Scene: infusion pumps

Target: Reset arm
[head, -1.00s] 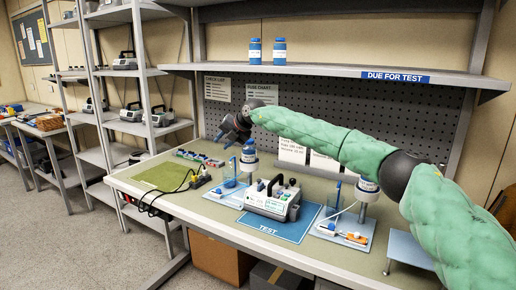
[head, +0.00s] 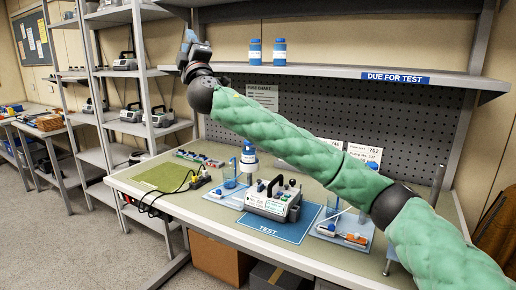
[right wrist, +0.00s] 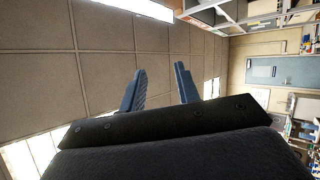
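My right arm, in a green padded sleeve, reaches across the head view from the lower right. My right gripper (head: 188,42) is raised at the upper left, in front of the left end of the shelf. In the right wrist view its two blue-grey fingers (right wrist: 160,72) stand apart with nothing between them, so it is open and empty, pointing towards the ceiling. An infusion pump (head: 272,202) with a dark handle stands on the blue TEST mat (head: 262,231) on the bench. My left gripper is not in view.
The DUE FOR TEST shelf (head: 340,72) holds two blue bottles (head: 267,52). A rack (head: 150,72) with several pumps stands left. My arm hides part of the pegboard.

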